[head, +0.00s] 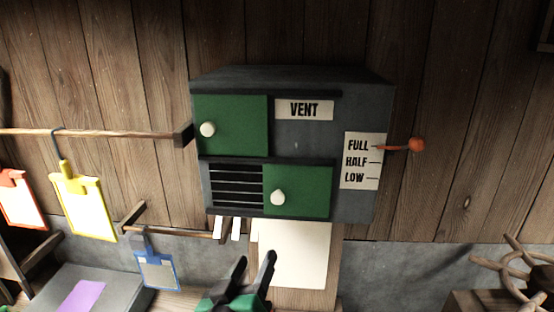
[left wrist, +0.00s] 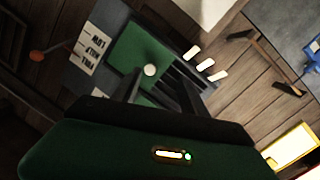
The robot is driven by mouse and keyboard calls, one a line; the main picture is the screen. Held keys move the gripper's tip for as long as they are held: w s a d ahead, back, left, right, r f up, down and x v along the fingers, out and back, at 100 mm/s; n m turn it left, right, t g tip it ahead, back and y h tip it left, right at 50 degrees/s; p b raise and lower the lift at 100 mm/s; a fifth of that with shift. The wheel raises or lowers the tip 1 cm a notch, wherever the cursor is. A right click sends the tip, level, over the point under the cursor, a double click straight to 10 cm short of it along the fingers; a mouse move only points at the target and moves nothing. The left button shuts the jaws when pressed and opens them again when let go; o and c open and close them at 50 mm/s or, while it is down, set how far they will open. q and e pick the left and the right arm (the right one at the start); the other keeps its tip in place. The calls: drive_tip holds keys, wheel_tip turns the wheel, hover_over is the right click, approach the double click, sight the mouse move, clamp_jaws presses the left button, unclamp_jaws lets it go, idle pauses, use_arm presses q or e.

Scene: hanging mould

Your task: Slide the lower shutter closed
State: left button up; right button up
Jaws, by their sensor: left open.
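The vent box (head: 290,78) is mounted on the wooden wall. Its lower shutter (head: 312,182) is a green panel with a white knob (head: 278,197), at the right of the lower opening. Dark slats (head: 235,187) show uncovered to its left. The lower shutter (left wrist: 128,50) and its knob (left wrist: 150,70) also show in the left wrist view, turned nearly upside down. My left gripper (head: 254,264) is open and empty, below the box and apart from the knob. Its fingers (left wrist: 158,95) reach toward the box in the left wrist view. My right gripper is not in view.
The upper green shutter (head: 240,130) with a knob sits at the left of its row. An orange lever (head: 415,145) is by FULL. White tabs (head: 235,229) hang below the box, beside a pale sheet (head: 300,255). A wooden rod (head: 90,133) extends left.

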use_arm(q)
wheel_tip(320, 180, up, 3)
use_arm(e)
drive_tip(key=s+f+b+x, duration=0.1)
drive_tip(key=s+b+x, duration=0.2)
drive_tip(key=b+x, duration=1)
use_arm(q)
drive_tip(key=p, duration=0.2)
approach(277, 201)
drive_tip(key=shift+t, duration=0.4)
drive_tip(key=w+p, duration=0.1)
drive_tip(key=w, duration=0.2)
drive_tip(key=w+d+p, duration=0.1)
drive_tip(key=w, duration=0.2)
drive_tip(key=w+p, duration=0.1)
drive_tip(key=w, duration=0.2)
drive_tip(key=shift+w+d+f, duration=0.2)
drive_tip(key=shift+d+f, duration=0.05)
drive_tip(key=shift+d, duration=0.05)
drive_tip(key=shift+s+r, duration=0.1)
drive_tip(key=shift+s, duration=0.2)
drive_tip(key=shift+c, duration=0.4)
drive_tip(key=shift+a, duration=0.1)
clamp_jaws()
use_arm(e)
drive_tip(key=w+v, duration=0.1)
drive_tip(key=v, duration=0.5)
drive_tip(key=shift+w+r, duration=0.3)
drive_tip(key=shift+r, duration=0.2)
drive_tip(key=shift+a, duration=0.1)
